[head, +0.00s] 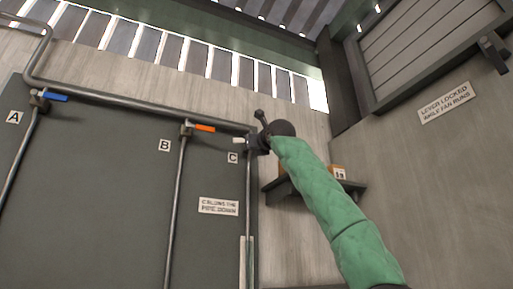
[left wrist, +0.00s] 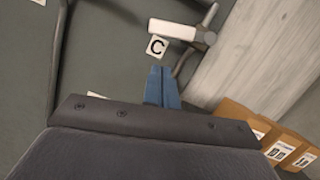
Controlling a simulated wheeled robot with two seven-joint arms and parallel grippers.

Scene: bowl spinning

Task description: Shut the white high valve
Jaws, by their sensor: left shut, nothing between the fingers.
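The white valve handle (head: 239,140) sits at the top of the vertical pipe marked C (head: 248,190) and points left, across the pipe. In the left wrist view the white handle (left wrist: 174,30) is at the top, left of its grey valve body (left wrist: 205,38), above the C label (left wrist: 157,46). My left gripper (head: 260,143) is close beside the valve on its right in the head view, and my arm and wrist hide part of it. Its blue fingers (left wrist: 162,88) are together and empty, pointing up below the C label, with no visible contact with the handle. My right gripper is not in view.
A blue handle (head: 55,97) at A and an orange handle (head: 204,128) at B sit on the same pipework. A shelf (head: 351,193) with boxes (head: 338,171) stands right of the valve, partly behind my arm. The boxes (left wrist: 262,128) also show in the left wrist view.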

